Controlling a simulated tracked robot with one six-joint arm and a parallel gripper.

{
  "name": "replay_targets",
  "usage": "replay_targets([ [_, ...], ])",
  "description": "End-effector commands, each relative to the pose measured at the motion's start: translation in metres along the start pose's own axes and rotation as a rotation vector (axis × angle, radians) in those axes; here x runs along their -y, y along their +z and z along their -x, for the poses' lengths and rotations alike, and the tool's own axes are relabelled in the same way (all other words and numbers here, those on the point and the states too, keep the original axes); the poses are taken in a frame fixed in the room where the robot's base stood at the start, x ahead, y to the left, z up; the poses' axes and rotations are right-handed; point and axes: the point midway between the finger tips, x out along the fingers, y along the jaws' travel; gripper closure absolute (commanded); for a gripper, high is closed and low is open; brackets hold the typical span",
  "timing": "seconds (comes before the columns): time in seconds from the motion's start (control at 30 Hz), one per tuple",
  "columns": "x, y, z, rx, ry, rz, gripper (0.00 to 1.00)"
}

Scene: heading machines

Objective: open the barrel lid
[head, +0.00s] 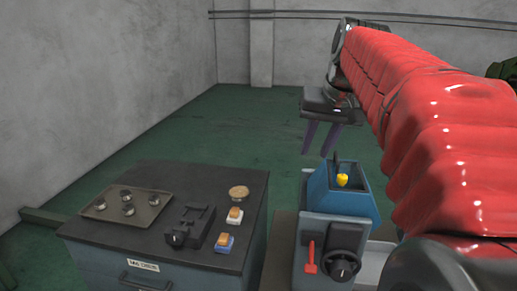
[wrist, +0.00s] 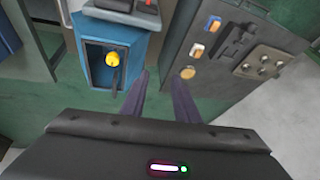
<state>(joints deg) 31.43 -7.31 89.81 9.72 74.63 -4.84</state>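I cannot pick out a barrel or its lid for certain in either view. A blue machine housing (head: 345,200) stands at the lower middle of the head view, with a yellow knob (head: 342,180) in its recess. In the wrist view the blue housing (wrist: 97,72) is at upper left, its yellow knob (wrist: 113,59) on a dark stem. My gripper (head: 318,153) hangs at the end of my red-sleeved arm, beyond the housing. Its two purple fingers (wrist: 160,78) point down, apart, with only green floor visible between them. It touches nothing that I can see.
A dark-topped cabinet (head: 150,235) at lower left holds a tray (head: 100,207) of small round parts, a black clamp-like device (head: 190,226), two button boxes and a tan disc (head: 239,192). A red lever (head: 311,258) and black handwheel (head: 341,265) face front. Green floor behind is clear.

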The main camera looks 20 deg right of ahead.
Motion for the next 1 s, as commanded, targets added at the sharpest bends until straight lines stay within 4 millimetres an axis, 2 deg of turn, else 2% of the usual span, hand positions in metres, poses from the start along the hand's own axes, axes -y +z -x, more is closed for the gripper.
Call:
replay_targets([
  [0.03,-0.016,-0.016,0.003,-0.001,0.004,-0.029,0.72],
  [0.2,-0.063,-0.055,0.014,-0.001,0.009,-0.101,0.72],
  [0.3,-0.088,-0.070,0.019,-0.002,0.012,-0.134,0.72],
  [0.4,-0.104,-0.079,0.022,-0.004,0.011,-0.154,0.72],
  [0.53,-0.112,-0.083,0.025,-0.005,0.012,-0.163,0.72],
  [1.0,-0.112,-0.082,0.018,-0.003,0.011,-0.163,0.72],
])
